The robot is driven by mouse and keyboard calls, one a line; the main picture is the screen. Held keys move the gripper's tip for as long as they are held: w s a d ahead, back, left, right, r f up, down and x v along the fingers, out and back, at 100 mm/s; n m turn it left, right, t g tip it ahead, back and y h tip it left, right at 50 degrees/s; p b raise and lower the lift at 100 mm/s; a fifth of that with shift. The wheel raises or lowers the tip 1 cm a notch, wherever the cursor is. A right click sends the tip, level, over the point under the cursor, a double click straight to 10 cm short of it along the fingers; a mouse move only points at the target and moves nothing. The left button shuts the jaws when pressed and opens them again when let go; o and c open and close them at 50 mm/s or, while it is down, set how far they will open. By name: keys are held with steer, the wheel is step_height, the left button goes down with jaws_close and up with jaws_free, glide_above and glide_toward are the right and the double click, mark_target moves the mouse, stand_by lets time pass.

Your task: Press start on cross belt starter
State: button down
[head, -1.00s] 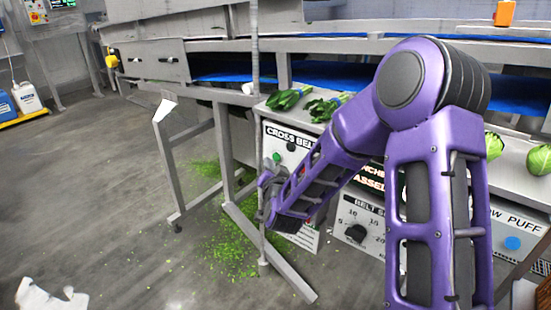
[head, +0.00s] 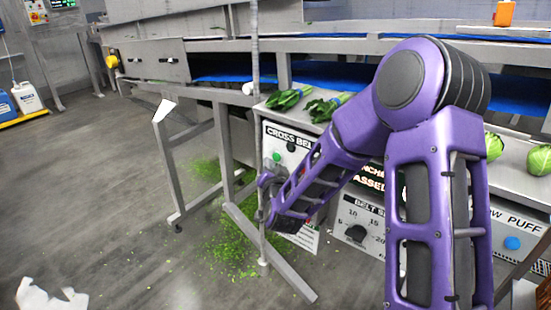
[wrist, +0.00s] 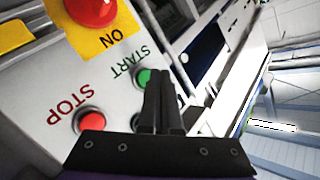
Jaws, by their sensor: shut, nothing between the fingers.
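The cross belt starter is a pale panel (head: 290,133) marked "CROSS BEL…" in the head view, partly hidden by my arm. Its green start button (wrist: 143,77) shows in the wrist view beside the word START, and in the head view (head: 276,157). A red stop button (wrist: 90,120) is to its lower left, and a red knob (wrist: 92,10) sits on a yellow plate marked ON. My gripper (wrist: 160,74) is shut and empty, its fingertips close beside the green button. The fingers partly cover it, and I cannot tell whether they touch it.
A belt speed dial (head: 356,233) is on a panel to the right, and a blue button (head: 512,243) is farther right. Leafy bunches (head: 288,98) lie on the ledge above. A grey metal frame (head: 168,165) stands left of the panel. Green scraps litter the floor.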

stand_by(0.7)
steer(key=shift+w+d+b, duration=0.3)
steer(key=shift+w+b, duration=0.05)
steer(key=shift+w+d, duration=0.3)
steer(key=shift+w, duration=0.1)
stand_by(0.9)
steer(key=shift+s+a, duration=0.55)
steer(key=shift+s, duration=0.15)
steer(key=s+a, duration=0.1)
steer(key=s, duration=0.1)
steer(key=s+a, duration=0.2)
stand_by(0.5)
stand_by(0.4)
